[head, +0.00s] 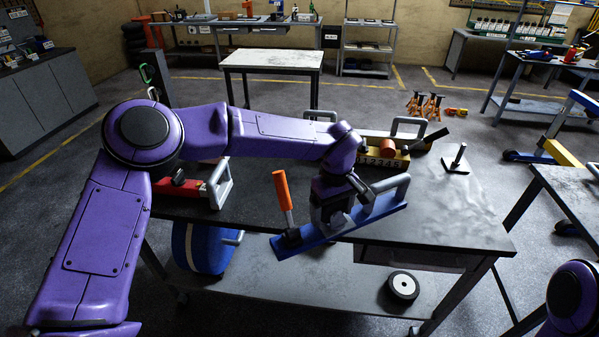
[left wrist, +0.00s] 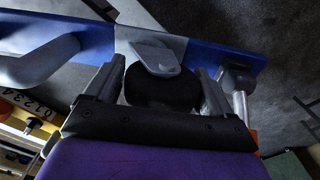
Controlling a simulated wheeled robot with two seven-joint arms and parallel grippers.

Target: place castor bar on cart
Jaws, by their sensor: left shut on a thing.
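The blue castor bar (head: 340,230) is held slantwise in the head view at the cart's front edge, its right end higher in the picture. It has a grey handle (head: 389,187) at the right and an orange-handled part (head: 283,190) at its left end. My left gripper (head: 336,212) is shut on the bar near its middle. In the left wrist view the bar (left wrist: 215,62) crosses beyond the fingers, with a black rounded part (left wrist: 160,90) between them. The cart (head: 450,215) has a dark top. I cannot tell whether the bar touches it. My right gripper is out of view.
A red part with a grey handle (head: 205,187) sits at the cart's left, and a numbered yellow block (head: 383,158) at its back. A small black post (head: 455,158) stands back right. A blue disc (head: 205,247) and a wheel (head: 403,286) are on the lower shelf.

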